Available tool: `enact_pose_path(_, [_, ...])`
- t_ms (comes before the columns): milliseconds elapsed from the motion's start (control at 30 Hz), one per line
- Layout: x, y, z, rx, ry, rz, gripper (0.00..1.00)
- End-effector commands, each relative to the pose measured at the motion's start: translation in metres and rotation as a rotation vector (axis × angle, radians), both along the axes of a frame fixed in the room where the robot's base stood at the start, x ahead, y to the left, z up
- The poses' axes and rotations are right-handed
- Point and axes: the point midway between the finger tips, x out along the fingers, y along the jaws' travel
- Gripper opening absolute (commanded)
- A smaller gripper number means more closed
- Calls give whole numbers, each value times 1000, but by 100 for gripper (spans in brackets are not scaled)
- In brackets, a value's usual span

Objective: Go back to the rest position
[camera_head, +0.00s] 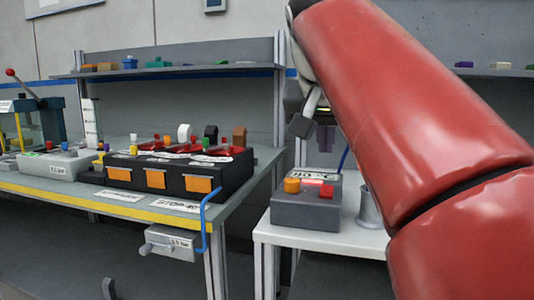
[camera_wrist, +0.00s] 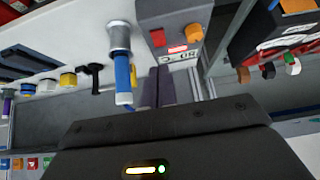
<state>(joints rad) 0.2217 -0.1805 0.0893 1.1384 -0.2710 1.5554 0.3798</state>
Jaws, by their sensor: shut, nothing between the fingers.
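My gripper (camera_wrist: 157,86) is shut and empty, its two dark purple-grey fingers side by side in the wrist view. In the head view my red arm fills the right side and partly hides the gripper, which hangs above the grey button box (camera_head: 305,211). That box stands on a small white table (camera_head: 262,231) and bears an orange knob (camera_head: 292,185) and a red button (camera_head: 326,191). The box also shows past the fingertips in the wrist view (camera_wrist: 177,13), apart from them as far as I can tell.
A metal holder (camera_head: 368,208) stands beside the box; the wrist view shows a blue-handled tool (camera_wrist: 122,75) at the holder. At left, a workbench (camera_head: 120,206) carries a black module (camera_head: 180,174) with orange panels. A shelf (camera_head: 180,71) runs behind.

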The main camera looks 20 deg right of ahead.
Motion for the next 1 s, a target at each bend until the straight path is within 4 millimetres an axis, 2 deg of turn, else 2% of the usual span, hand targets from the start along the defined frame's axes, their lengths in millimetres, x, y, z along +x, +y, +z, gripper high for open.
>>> enact_pose_path(167, [-1,3,-7,-2,10,20,0])
enact_pose_path(267, [-5,12,-29,-7,32,73,0])
enact_pose_path(367, [-13,26,-67,-10,65,161,0])
enact_pose_path(467, [-26,42,-115,-7,96,258,0])
enact_pose_path(700, [-73,73,-243,21,152,461,0])
enact_pose_path(800, [-93,83,-289,37,167,520,0])
enact_pose_path(900, [-109,89,-323,48,177,562,0])
enact_pose_path(1000, [-119,92,-343,55,183,584,0])
